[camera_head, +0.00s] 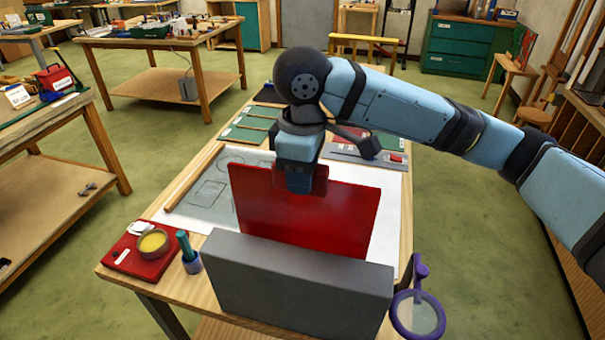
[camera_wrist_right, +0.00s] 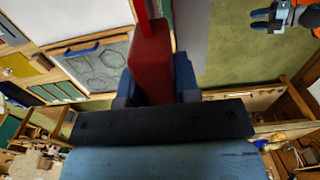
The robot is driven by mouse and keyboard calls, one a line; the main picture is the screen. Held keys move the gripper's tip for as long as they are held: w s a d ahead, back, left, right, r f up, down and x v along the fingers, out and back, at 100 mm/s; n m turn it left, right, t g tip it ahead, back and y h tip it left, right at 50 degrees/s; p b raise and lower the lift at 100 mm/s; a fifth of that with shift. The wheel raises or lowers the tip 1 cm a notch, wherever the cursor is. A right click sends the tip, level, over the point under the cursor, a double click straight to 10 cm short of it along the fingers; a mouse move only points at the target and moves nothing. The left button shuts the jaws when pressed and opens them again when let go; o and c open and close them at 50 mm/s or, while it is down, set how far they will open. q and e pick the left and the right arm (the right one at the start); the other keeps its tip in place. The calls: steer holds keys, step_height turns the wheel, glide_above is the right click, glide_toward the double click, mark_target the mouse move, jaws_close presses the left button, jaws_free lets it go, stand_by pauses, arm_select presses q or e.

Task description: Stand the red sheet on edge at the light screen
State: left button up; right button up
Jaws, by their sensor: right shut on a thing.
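The red sheet (camera_head: 335,215) is upright on the worktable's near side, its broad face towards the head camera. My right gripper (camera_head: 300,182) is above it, shut on the thick red grip at its top edge. In the right wrist view the red grip (camera_wrist_right: 152,60) sits between the blue fingers. A grey upright slab (camera_head: 300,285), seemingly the light screen, stands just in front of the sheet in the head view. It hides the sheet's bottom edge, so I cannot tell whether that edge touches the table or the screen.

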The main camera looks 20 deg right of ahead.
mark_target(303, 212)
steer(key=shift+f+b, duration=1.3)
steer(key=shift+b, duration=0.15)
steer(key=shift+f+b, duration=0.75)
steer(key=shift+b, duration=0.1)
steer(key=shift+f, duration=2.05)
steer(key=o, duration=1.1)
steer(key=shift+f, duration=0.15)
